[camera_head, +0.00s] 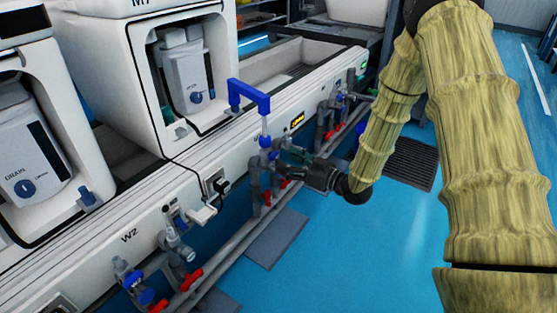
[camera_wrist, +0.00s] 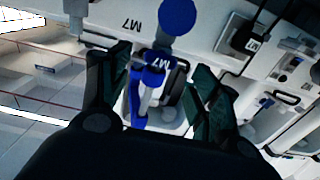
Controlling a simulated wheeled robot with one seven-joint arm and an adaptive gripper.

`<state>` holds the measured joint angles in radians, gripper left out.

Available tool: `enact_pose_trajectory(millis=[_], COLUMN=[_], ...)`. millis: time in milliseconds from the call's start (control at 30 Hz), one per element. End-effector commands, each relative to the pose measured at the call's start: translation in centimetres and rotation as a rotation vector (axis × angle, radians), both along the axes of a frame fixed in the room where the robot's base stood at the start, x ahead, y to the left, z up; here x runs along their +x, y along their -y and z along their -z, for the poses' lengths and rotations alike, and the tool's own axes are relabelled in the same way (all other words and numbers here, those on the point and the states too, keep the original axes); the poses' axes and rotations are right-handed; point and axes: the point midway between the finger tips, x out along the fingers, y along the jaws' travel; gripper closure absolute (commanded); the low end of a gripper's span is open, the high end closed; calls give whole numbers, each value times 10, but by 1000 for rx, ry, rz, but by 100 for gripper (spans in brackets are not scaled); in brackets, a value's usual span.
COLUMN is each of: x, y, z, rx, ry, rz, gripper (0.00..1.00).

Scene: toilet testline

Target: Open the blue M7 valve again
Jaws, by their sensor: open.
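The M7 label (camera_head: 138,2) is on the white unit at the top of the head view. In front of it stands a blue spout-shaped fitting (camera_head: 250,95) on a grey pipe, with a blue valve part (camera_head: 266,143) below it. My gripper (camera_head: 291,157) is beside this pipe, at its right. In the wrist view my gripper's dark green fingers (camera_wrist: 160,78) are spread apart. Blue parts (camera_wrist: 154,59) show between and beyond them, near the M7 lettering. I cannot tell whether the fingers touch the valve, or how its handle is turned.
Red-handled valves (camera_head: 192,277) and grey pipes (camera_head: 240,235) line the bench front. More blue-handled valves (camera_head: 135,282) are at lower left, near W2. A white unit with a basin (camera_head: 290,66) is behind. The blue floor (camera_head: 330,260) is mostly free, with grey mats.

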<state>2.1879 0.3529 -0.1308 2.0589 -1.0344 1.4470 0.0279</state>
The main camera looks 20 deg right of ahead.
Motion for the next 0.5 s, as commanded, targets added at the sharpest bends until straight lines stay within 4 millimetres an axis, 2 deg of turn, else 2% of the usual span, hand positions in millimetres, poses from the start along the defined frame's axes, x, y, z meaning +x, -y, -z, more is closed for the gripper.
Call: enact_pose_trajectory(millis=[233, 500], x=[25, 34], y=[-20, -26], z=[1, 0], rx=[-1, 0], ry=[1, 0], rz=[0, 1], gripper=[38, 38])
